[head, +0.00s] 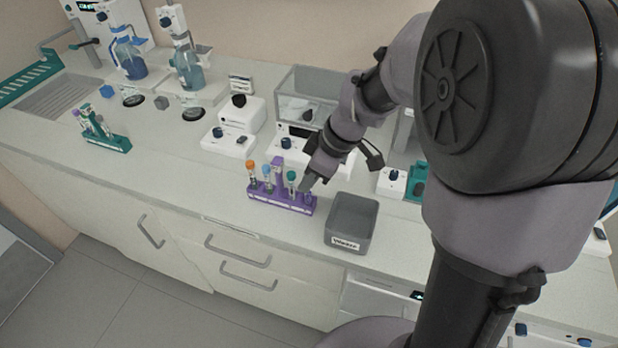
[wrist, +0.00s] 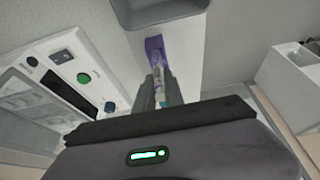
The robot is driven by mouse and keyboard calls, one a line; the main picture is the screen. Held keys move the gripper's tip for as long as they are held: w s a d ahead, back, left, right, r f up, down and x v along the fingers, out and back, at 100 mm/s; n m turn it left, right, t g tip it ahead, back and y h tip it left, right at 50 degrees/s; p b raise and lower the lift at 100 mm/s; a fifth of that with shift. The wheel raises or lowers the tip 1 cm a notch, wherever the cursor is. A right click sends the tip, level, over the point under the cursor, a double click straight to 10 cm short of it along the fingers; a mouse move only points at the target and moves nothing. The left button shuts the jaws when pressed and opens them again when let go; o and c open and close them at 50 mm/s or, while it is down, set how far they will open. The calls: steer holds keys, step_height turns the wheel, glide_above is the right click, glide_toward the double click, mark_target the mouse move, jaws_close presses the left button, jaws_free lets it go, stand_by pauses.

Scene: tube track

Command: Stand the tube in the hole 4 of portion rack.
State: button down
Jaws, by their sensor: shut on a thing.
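The purple portion rack (head: 283,204) stands on the bench in the head view, and its end also shows in the wrist view (wrist: 154,44). Several tubes stand in it, among them ones with orange, blue and teal caps (head: 291,176). My gripper (head: 307,186) is over the right end of the rack, beside the teal-capped tube. In the wrist view my gripper (wrist: 160,90) is shut on a clear tube (wrist: 158,78) between its fingers. The held tube is mostly hidden in the head view. I cannot tell whether its lower end is inside a hole.
A grey bin (head: 352,222) with a label stands just right of the rack, near the bench's front edge. White instruments (head: 235,125) stand behind the rack. A green rack with tubes (head: 105,138) is at the far left. Bench left of the purple rack is clear.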

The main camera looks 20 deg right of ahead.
steer(key=shift+f+b, duration=0.65)
steer(key=shift+b, duration=0.2)
steer(key=c, duration=1.3)
jaws_free()
steer(key=shift+c, duration=0.2)
steer(key=p+v, duration=0.7)
steer(key=v, duration=1)
steer(key=shift+r, duration=0.25)
